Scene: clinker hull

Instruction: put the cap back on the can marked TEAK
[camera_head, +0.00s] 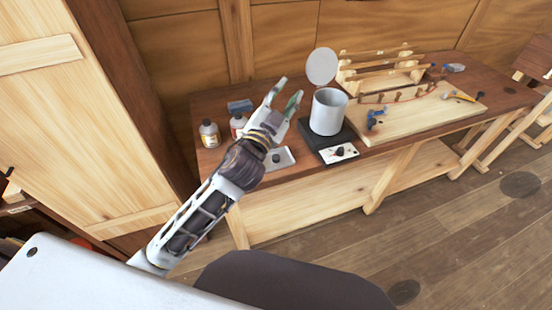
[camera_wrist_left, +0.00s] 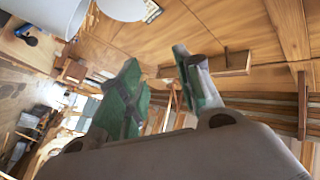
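Two small pale cans with coloured labels stand at the left end of the bench. The left can (camera_head: 209,135) has a dark top. The right can (camera_head: 238,125) is partly hidden behind my left gripper. The lettering is too small to read, so I cannot tell which is marked TEAK. A small dark round thing (camera_head: 276,158) lies in a white tray; I cannot tell whether it is the cap. My left gripper (camera_head: 288,89) is raised above the bench, open and empty. The left wrist view shows its green fingertips (camera_wrist_left: 161,90) apart with nothing between them. My right gripper is out of view.
A grey pot (camera_head: 328,112) with a raised round lid (camera_head: 322,66) stands on a black heater (camera_head: 312,137) close right of the gripper. A blue box (camera_head: 240,106) sits behind the cans. A wooden rack (camera_head: 380,66) and board with tools (camera_head: 425,112) fill the bench's right.

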